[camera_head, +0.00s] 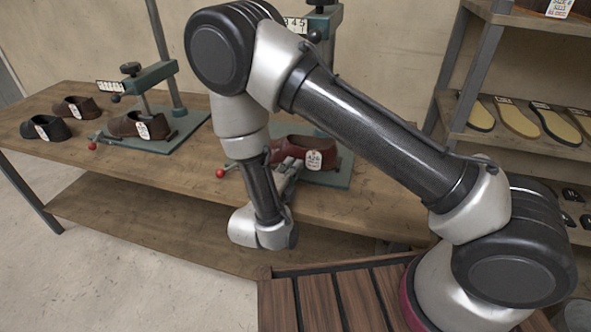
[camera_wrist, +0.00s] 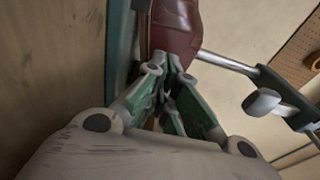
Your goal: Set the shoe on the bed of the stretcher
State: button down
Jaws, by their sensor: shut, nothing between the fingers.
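A dark red shoe (camera_head: 313,150) with a white tag sits on the green bed (camera_head: 338,178) of the right-hand machine, partly hidden by my arm. In the wrist view the red shoe (camera_wrist: 176,25) is just beyond my fingertips. My gripper (camera_head: 290,172) is at the near side of this shoe. Its green-padded fingers (camera_wrist: 172,72) come together at the tips, with nothing held. I cannot tell whether the tips touch the shoe. Much of the right-hand machine is behind my arm.
A second machine (camera_head: 152,80) on the left holds a brown shoe (camera_head: 128,124) on its green bed. A black shoe (camera_head: 45,128) and another brown shoe (camera_head: 76,107) stand on the table's left end. Shelves with soles (camera_head: 519,119) are at right.

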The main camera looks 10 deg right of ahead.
jog(key=shift+w+a, duration=0.1)
jog(key=shift+w, duration=0.2)
jog(key=shift+w+a, duration=0.2)
jog(key=shift+w, duration=0.55)
